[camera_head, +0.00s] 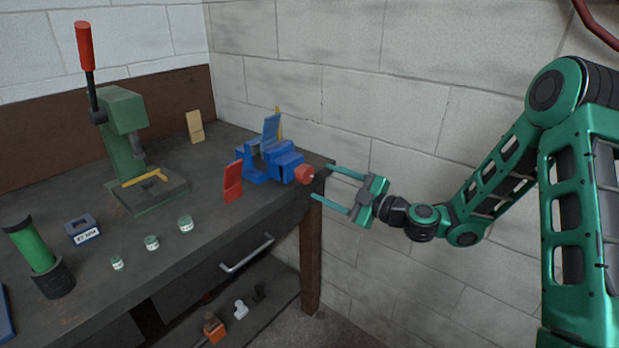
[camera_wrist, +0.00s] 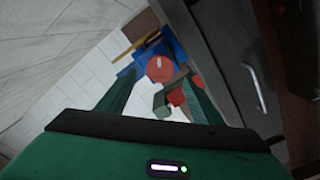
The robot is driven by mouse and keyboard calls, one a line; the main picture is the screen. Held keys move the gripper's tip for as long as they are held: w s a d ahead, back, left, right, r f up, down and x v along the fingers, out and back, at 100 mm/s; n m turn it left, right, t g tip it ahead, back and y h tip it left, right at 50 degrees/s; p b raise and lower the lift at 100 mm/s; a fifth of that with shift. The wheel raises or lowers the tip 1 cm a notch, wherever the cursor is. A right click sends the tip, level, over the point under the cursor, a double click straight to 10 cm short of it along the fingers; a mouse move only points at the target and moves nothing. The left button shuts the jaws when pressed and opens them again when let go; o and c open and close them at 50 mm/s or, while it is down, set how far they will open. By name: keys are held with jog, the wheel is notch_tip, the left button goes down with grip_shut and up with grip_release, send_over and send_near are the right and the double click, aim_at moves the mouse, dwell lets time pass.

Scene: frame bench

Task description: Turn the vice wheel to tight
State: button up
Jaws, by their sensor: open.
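The blue vice (camera_head: 282,160) stands at the right end of the bench, and its red wheel (camera_head: 304,174) faces right, toward my gripper. My gripper (camera_head: 322,182) is open and empty, with its two green fingers pointing at the wheel from the right. The fingertips are close to the wheel; I cannot tell whether they touch it. In the wrist view the red wheel (camera_wrist: 159,69) shows ahead, between the fingers, with the blue vice (camera_wrist: 172,47) behind it. A blue plate with a yellow piece behind it stands up at the vice.
A red block (camera_head: 233,181) stands just left of the vice. A green press (camera_head: 125,130) with a red-handled lever, several small jars (camera_head: 151,242) and a green cylinder (camera_head: 32,247) are farther left. A drawer handle (camera_head: 247,253) juts from the bench front. A block wall (camera_head: 400,120) rises behind.

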aim_at(309, 176)
jog(key=x, duration=0.7)
jog(key=shift+w+a, duration=0.15)
jog(key=shift+a, duration=0.05)
jog(key=shift+d, duration=0.1)
jog(key=c, duration=1.1)
